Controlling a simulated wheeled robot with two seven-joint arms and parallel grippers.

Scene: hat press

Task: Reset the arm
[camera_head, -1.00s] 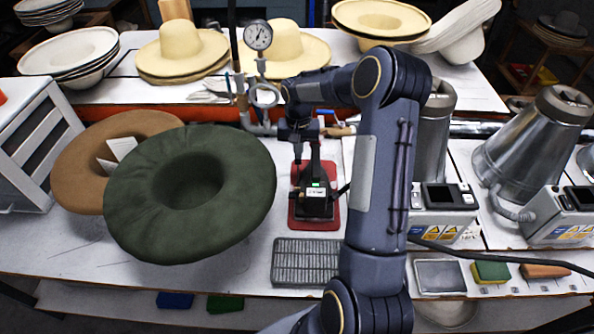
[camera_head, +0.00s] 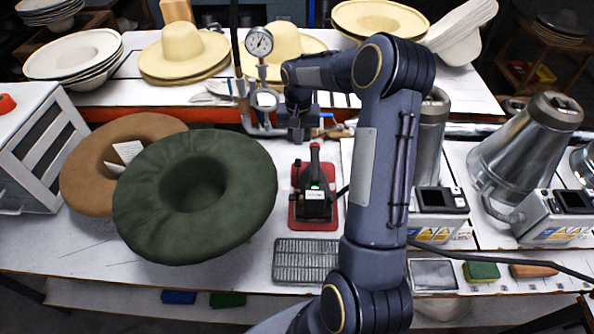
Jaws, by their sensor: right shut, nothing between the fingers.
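My right arm rises from the bottom, bends at the top and reaches left. My right gripper (camera_head: 298,136) hangs at its end, small and dark, shut and empty. It is above and behind the black device with a red-tipped handle (camera_head: 314,183), apart from it in the picture. The device shows a small green light and stands on a red mat (camera_head: 309,224). My left gripper is not in view.
A green hat (camera_head: 240,215) overlaps a brown hat (camera_head: 85,170) on the left. A pressure gauge (camera_head: 259,42) on pipes stands just left of the gripper. Metal cones (camera_head: 525,140) and control boxes stand at right. A grey grate (camera_head: 305,262) lies in front of the mat.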

